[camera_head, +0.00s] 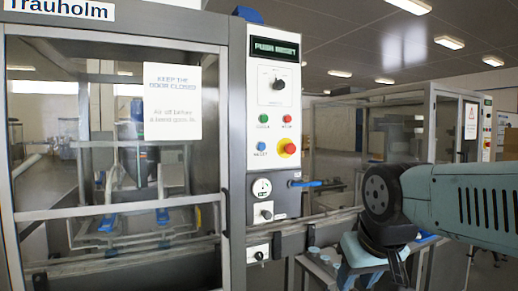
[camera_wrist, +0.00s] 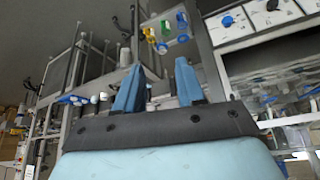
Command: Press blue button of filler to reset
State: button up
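The filler (camera_head: 233,120) stands at the left and centre of the head view, with a white control panel (camera_head: 258,100). Its display (camera_head: 275,49) reads "PUSH RESET". The small blue button (camera_head: 261,146) is low on the panel, left of a red emergency knob (camera_head: 286,148) on yellow and below a green button (camera_head: 263,118). I cannot make out the blue button for sure in the wrist view. My arm enters the head view from the right; my gripper is low, right of the panel and well apart from it. In the wrist view my gripper (camera_wrist: 157,66) has its two blue fingers apart, with nothing between them.
A blue-handled valve (camera_head: 304,183) sticks out right of the panel, below the buttons. A rail (camera_head: 310,222) runs along the filler's front. Glass doors (camera_head: 115,150) with a notice cover its left part. Another glazed machine (camera_head: 400,125) stands behind at the right.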

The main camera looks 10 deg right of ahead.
grip_shut()
dwell(1.2)
